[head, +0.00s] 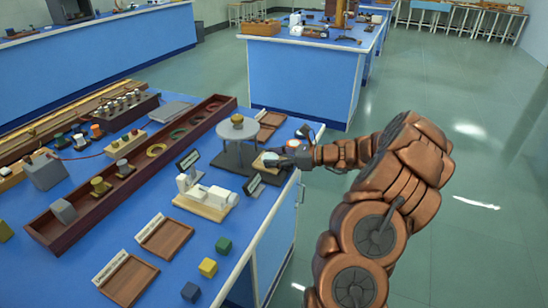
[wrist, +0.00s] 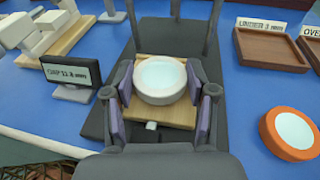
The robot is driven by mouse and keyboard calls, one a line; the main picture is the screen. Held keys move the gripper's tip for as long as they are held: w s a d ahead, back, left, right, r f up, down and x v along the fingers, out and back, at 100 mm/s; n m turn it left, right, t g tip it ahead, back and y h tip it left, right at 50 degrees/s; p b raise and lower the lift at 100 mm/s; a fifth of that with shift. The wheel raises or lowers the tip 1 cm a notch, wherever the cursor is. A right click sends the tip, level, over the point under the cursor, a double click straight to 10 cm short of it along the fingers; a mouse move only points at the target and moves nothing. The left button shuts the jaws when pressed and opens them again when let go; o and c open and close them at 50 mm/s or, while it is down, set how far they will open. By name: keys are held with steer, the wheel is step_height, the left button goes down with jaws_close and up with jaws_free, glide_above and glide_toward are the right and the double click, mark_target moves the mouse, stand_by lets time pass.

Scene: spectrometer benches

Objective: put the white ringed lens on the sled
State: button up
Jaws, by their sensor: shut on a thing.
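The white ringed lens (wrist: 161,80) has a thick white ring around pale glass and lies flat between my fingers. My gripper (wrist: 160,88) is shut on it, one finger on each side. I cannot tell whether the lens touches the plate. In the head view my gripper (head: 277,158) is at the right edge of the blue bench, and it largely hides the lens and sled.
An orange ringed lens (wrist: 289,133) lies to the right. A small black sign (wrist: 72,70) stands left of the sled. A labelled brown tray (wrist: 272,48) is at the back right. A white device on a wooden base (head: 206,197) and coloured cubes (head: 208,267) are nearer on the bench.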

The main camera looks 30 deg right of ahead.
steer(key=shift+f, duration=0.4)
